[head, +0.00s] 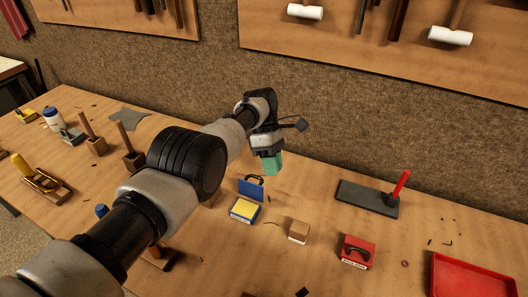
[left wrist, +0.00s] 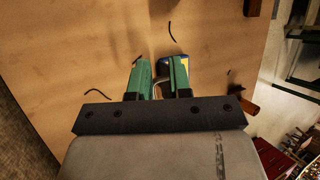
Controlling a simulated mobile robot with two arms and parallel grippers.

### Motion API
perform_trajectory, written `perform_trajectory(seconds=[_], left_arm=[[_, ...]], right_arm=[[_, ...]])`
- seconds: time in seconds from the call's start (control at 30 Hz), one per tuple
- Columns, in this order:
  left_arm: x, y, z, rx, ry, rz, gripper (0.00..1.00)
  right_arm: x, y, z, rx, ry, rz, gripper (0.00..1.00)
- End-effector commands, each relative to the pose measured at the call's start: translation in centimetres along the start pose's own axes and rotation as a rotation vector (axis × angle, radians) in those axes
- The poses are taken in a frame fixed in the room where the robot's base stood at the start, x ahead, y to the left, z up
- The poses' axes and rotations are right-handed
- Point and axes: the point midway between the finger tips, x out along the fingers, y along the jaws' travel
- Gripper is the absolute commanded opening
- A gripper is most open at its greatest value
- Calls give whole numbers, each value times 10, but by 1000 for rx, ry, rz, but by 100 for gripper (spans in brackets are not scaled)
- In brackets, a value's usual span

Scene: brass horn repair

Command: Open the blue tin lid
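The blue tin (head: 243,211) stands on the bench in the middle of the head view, with a pale label on its front and yellow showing inside. Its blue lid (head: 250,189) stands raised at the back edge, with a dark arched handle on it. My left gripper (head: 271,168) has green fingers and hangs just behind and to the right of the lid, seemingly apart from it. In the left wrist view its fingers (left wrist: 160,82) are spread with a gap between them. Part of the blue tin (left wrist: 183,59) shows beyond the right finger, which hides much of it. My right gripper is not in view.
To the right are a wooden block on a white base (head: 299,231), a red tin with a black handle (head: 357,250), a grey plate (head: 365,197) with a red-handled tool, and a red tray (head: 470,278). Several tools stand at left, partly behind my left arm.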

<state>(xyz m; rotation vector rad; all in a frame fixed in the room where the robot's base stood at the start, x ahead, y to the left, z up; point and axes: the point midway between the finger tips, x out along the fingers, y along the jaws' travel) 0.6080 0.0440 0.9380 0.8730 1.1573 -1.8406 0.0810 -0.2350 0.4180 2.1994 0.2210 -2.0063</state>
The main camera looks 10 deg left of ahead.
Motion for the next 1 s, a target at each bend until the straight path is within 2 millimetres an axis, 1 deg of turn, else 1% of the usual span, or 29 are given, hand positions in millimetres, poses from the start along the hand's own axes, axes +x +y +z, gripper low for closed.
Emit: perform_trajectory(seconds=[0.03, 0.1, 0.3, 0.4, 0.6, 0.9, 0.93, 1.0], left_arm=[[-7, -6, 11, 2, -1, -3, 19], [-8, -9, 22, 3, 0, -3, 19], [-10, -17, 51, 2, -1, -2, 19], [-10, -20, 64, 3, 0, -2, 19], [-7, -23, 78, 1, 0, -1, 19], [-6, -23, 80, 1, 0, 0, 19], [-6, -23, 80, 0, 0, 0, 18], [-8, -21, 78, 4, -3, 6, 7]], right_arm=[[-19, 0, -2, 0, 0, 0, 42], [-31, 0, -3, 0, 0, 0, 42], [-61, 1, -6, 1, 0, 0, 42], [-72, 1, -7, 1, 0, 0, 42], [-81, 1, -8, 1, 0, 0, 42], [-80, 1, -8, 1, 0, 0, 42], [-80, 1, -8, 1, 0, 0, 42], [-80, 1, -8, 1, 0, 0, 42]])
